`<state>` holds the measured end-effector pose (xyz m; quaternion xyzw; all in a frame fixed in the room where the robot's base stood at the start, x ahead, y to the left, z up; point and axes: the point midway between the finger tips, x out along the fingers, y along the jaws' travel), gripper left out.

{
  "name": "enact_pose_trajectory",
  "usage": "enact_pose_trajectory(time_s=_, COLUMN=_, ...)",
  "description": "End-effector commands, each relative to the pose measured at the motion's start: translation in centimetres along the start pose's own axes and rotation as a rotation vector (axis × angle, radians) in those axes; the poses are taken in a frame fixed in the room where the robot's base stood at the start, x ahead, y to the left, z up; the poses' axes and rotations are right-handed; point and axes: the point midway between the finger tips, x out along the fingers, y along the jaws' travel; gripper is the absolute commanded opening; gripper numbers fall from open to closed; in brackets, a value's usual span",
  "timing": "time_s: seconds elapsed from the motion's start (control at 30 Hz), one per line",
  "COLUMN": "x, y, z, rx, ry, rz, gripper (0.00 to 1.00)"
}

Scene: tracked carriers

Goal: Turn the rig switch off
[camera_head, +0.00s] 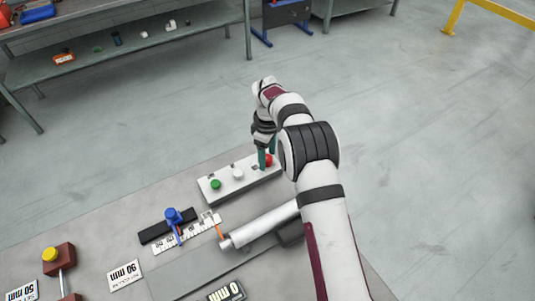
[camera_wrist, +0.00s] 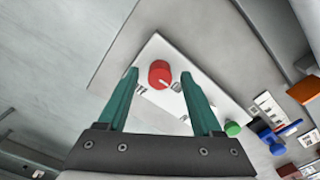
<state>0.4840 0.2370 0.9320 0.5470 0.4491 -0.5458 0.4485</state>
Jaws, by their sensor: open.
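A red knob (camera_head: 269,160) with a white pointer line stands at one end of a white panel (camera_head: 248,183); the knob also shows in the wrist view (camera_wrist: 159,74). I take it to be the rig switch. Small dark marks are printed beside it, too blurred to read. My gripper (camera_wrist: 160,78) is open, with its two teal fingers apart on either side of the knob in the wrist view. In the head view my gripper (camera_head: 266,159) points down at the knob and partly hides it. I cannot tell whether the fingers touch it.
The same panel carries a white button (camera_head: 238,174) and a green button (camera_head: 215,184). A blue-knobbed slider (camera_head: 173,215) with a ruler, a grey cylinder (camera_head: 262,224) and a yellow-topped block (camera_head: 50,254) stand on the table nearer the front.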

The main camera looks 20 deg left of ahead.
Motion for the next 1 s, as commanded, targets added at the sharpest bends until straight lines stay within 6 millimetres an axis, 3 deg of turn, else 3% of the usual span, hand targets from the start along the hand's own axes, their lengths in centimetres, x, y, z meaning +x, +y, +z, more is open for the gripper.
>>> enact_pose_trajectory(time_s=0.07, x=-0.02, y=0.0, z=0.0, rx=0.0, ry=0.0, rz=0.0, gripper=0.67)
enact_pose_trajectory(time_s=0.43, x=-0.06, y=0.0, z=0.0, rx=0.001, ry=0.0, rz=0.0, gripper=0.0)
enact_pose_trajectory(time_s=0.77, x=-0.07, y=-0.02, z=0.0, rx=0.022, ry=0.0, rz=-0.001, gripper=0.0)
enact_pose_trajectory(time_s=1.0, x=-0.07, y=-0.01, z=0.01, rx=0.14, ry=-0.002, rz=-0.001, gripper=0.0)
